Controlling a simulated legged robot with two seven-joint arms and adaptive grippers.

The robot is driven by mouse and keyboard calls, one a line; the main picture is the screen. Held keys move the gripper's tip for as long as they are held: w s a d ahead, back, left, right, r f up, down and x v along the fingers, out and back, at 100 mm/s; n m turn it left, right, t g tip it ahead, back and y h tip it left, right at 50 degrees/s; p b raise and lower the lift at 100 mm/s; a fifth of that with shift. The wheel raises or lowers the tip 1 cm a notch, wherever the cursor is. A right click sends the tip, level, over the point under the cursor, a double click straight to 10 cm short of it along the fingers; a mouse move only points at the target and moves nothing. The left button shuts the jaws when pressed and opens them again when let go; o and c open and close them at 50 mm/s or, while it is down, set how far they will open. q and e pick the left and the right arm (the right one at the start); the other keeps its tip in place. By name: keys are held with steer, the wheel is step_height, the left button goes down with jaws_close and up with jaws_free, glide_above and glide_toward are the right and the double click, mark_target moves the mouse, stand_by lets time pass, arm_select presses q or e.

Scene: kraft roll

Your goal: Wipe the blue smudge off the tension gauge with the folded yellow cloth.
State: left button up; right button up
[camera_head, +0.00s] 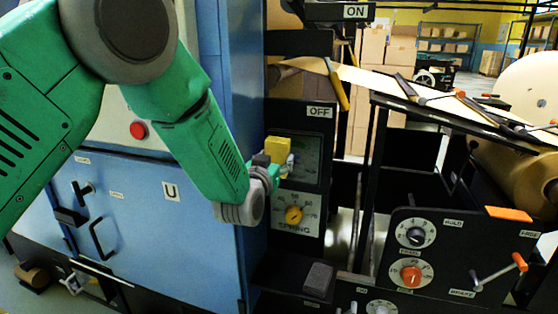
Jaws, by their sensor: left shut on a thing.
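My left gripper (272,165) is shut on the folded yellow cloth (278,146) and holds it in front of the left part of the tension gauge (308,158). The gauge is a dark-framed dial panel on the black machine column, above the SPRING knob. A small light-blue patch (290,164), perhaps the smudge, shows just right of the gripper. The gripper and cloth hide part of the gauge face. I cannot tell whether the cloth touches it. My right gripper is not in view.
A blue cabinet (150,215) marked U stands left of the gauge. A grey block (318,280) sits on a ledge lower down. A control panel (455,235) with knobs and a crank stands at right.

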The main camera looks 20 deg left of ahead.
arm_select(q)
steer(key=shift+s, duration=0.1)
steer(key=shift+s+p, duration=0.5)
steer(key=shift+s, duration=2.45)
steer(key=shift+s, duration=0.1)
steer(key=s, duration=0.2)
steer(key=shift+s+a+p, duration=0.1)
steer(key=shift+s+p, duration=0.25)
steer(key=shift+s, duration=0.05)
steer(key=shift+w, duration=0.1)
steer(key=shift+w, duration=3.6)
steer(key=shift+w, duration=0.95)
